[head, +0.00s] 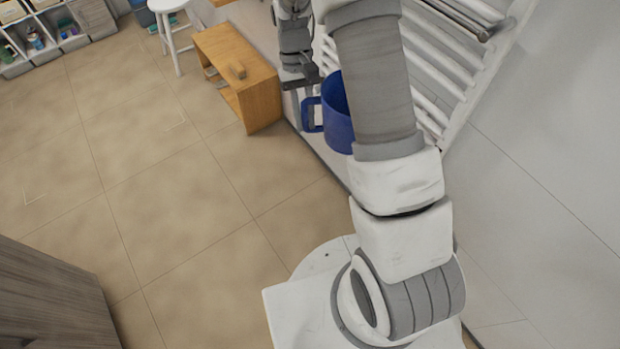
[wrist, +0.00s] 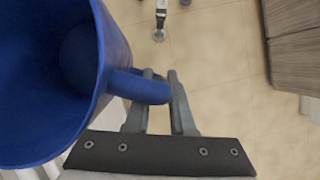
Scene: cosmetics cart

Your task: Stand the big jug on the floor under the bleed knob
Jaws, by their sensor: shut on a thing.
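The big blue jug (head: 340,130) hangs in front of the white radiator in the head view, partly hidden behind my arm. In the wrist view the jug (wrist: 88,118) fills the left side, with its open mouth towards the camera and no clear contents. My gripper (wrist: 160,82) is shut on the jug's handle (wrist: 148,90). In the head view my gripper (head: 301,85) is above the handle, at the jug's upper left. The jug's base and its height above the floor cannot be made out. I cannot pick out the bleed knob.
The radiator (head: 440,75) runs along the wall at right. A wooden bench (head: 262,98) stands close to the jug's left. A white stool (head: 172,22) and shelves (head: 45,45) are further back. The tiled floor (head: 150,170) at left is clear. A grey wooden cabinet (head: 45,305) is at lower left.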

